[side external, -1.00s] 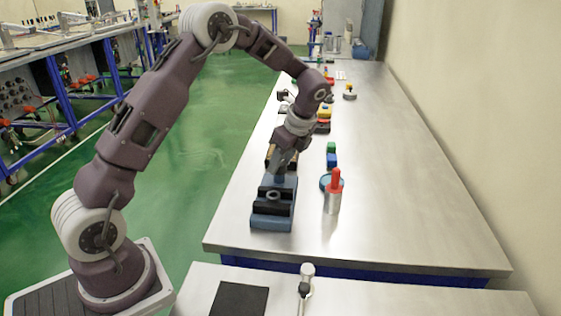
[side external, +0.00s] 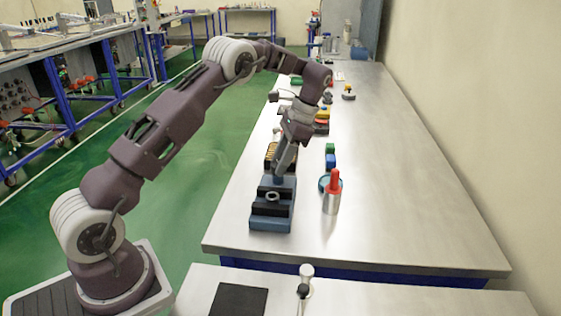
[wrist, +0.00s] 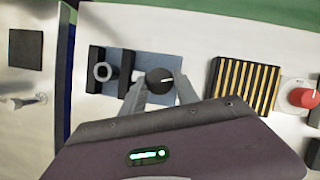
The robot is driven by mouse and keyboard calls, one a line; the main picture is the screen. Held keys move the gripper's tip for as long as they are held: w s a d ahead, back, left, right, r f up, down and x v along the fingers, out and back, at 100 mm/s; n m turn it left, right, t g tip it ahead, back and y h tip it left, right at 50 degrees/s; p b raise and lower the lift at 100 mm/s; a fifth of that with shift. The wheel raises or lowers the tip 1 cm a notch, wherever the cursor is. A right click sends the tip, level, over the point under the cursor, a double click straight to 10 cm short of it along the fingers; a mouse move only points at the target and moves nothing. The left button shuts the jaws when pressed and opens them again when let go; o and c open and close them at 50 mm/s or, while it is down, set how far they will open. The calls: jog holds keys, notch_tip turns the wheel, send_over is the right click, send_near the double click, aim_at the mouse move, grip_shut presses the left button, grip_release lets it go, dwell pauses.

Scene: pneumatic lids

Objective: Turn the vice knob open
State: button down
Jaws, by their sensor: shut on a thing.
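The vice is a blue-grey block with dark jaws (side external: 270,223) near the front left edge of the table. A ring-shaped grey part (wrist: 103,72) sits between its jaws. The vice knob (wrist: 159,80) is round and black with a white mark, on the vice's blue plate in the wrist view. My gripper (wrist: 160,88) is shut on the knob, with one finger on each side of it. In the side external view my gripper (side external: 279,174) points down at the far end of the vice, and the knob is hidden there.
A silver cylinder with a red top (side external: 333,195) stands right of the vice. Blue and green blocks (side external: 331,158) lie behind it. A black-and-yellow ridged block (wrist: 245,84) and a red knob (wrist: 303,97) are beyond the vice. The table's right side is clear.

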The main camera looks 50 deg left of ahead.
jog(key=n+h, duration=0.1)
jog(key=n, duration=0.2)
jog(key=shift+a+n, duration=0.1)
jog(key=shift+n, duration=0.2)
jog(key=n+h, duration=0.1)
jog(key=n, duration=0.2)
jog(key=shift+a+n+h, duration=0.1)
jog(key=shift+n+h, duration=0.2)
jog(key=shift+h, duration=0.1)
jog(key=n+h, duration=0.1)
jog(key=n, duration=0.2)
jog(key=n+h, duration=0.1)
jog(key=n, duration=0.2)
jog(key=shift+s+a+t, duration=0.1)
jog(key=shift+a+t, duration=0.05)
jog(key=shift+t, duration=0.25)
jog(key=shift+n, duration=0.4)
jog(key=c, duration=0.9)
grip_release()
